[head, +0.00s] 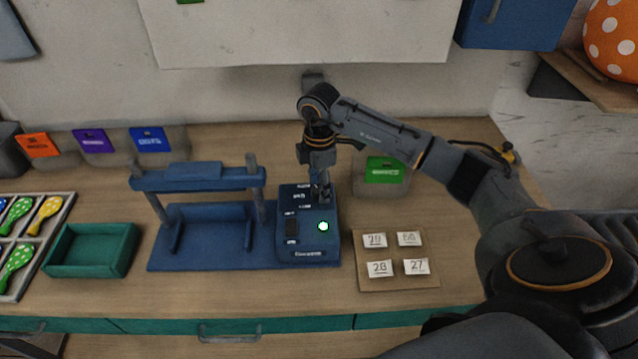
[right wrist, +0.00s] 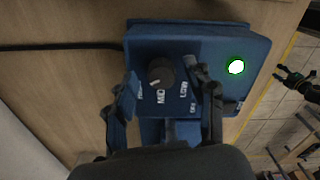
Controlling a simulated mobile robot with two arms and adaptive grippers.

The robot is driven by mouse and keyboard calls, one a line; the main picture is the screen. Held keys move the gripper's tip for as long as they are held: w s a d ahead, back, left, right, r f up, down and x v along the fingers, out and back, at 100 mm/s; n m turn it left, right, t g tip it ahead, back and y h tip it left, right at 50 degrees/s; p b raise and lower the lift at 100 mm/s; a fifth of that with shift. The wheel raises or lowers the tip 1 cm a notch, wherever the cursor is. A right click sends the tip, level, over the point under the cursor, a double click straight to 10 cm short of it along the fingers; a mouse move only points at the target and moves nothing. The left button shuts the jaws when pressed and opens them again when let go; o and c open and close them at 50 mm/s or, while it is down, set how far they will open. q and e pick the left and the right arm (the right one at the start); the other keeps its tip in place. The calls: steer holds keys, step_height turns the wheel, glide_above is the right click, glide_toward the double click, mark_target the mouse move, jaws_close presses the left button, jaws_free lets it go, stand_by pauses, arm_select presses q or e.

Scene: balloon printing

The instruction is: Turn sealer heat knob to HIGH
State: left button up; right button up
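The blue sealer (head: 215,235) stands on the wooden table, its control box (head: 309,240) at its right end with a lit green-rimmed lamp (head: 323,226). In the right wrist view the round dark heat knob (right wrist: 161,72) has a pale mark on its lower left side, near the MID label (right wrist: 160,97). A LOW label (right wrist: 184,90) is to the right. My right gripper (right wrist: 164,76) is open, its fingers on both sides of the knob; contact cannot be told. It points down over the box in the head view (head: 321,192). My left gripper (right wrist: 293,80) shows small and open at the right edge.
A green tray (head: 92,250) and a compartment tray of patterned balloons stand left. A board (head: 397,283) with number cards lies right of the sealer. Colour-labelled bins line the back; the green-labelled one (head: 383,172) is close to my right wrist. A cable runs behind the box.

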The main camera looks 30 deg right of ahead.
steer(key=shift+r, duration=0.1)
step_height(320, 180, up, 12)
stand_by(0.5)
stand_by(0.5)
